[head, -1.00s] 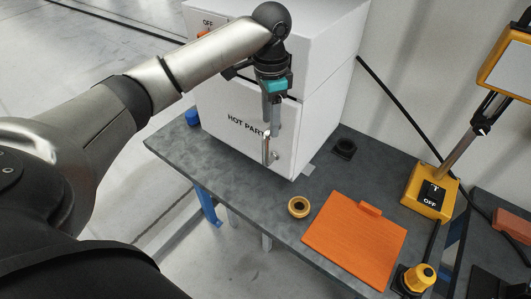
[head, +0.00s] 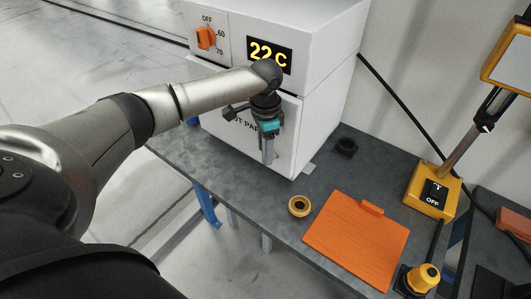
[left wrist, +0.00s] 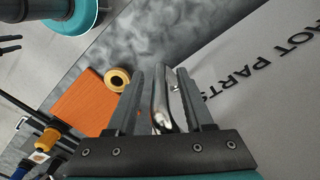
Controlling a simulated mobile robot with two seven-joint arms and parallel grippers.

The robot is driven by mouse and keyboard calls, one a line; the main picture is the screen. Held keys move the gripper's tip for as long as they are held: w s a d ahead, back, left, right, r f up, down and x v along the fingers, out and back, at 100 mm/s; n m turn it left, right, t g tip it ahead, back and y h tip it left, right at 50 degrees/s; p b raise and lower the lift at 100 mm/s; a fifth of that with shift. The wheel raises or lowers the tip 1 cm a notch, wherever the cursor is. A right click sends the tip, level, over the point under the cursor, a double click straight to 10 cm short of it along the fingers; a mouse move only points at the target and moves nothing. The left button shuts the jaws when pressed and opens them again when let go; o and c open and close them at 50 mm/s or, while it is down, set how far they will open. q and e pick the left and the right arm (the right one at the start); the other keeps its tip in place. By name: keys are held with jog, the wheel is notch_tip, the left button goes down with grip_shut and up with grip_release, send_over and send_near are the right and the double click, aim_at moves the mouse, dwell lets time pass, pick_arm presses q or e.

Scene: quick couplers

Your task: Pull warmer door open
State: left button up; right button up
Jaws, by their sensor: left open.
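The warmer is a white box, and its front door (head: 286,150), lettered HOT PARTS, is shut. My left gripper (head: 268,156) is in front of the door, pointing down, and covers the handle in the head view. In the left wrist view the shiny metal bar handle (left wrist: 160,100) lies between the two spread fingers of my left gripper (left wrist: 160,78). The fingers stand on either side of the bar, apart from each other. I cannot tell whether either one touches it.
The warmer's display (head: 269,56) reads 22 C, beside an orange knob (head: 206,38). On the grey table (head: 240,188) are a yellow ring (head: 299,206), an orange mat (head: 355,240), a dark fitting (head: 345,147) and a yellow switch box (head: 432,192). The left wrist view also shows the ring (left wrist: 117,79).

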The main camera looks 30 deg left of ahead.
pick_arm(q)
jog(key=shift+f, duration=0.7)
grip_shut()
dwell(1.0)
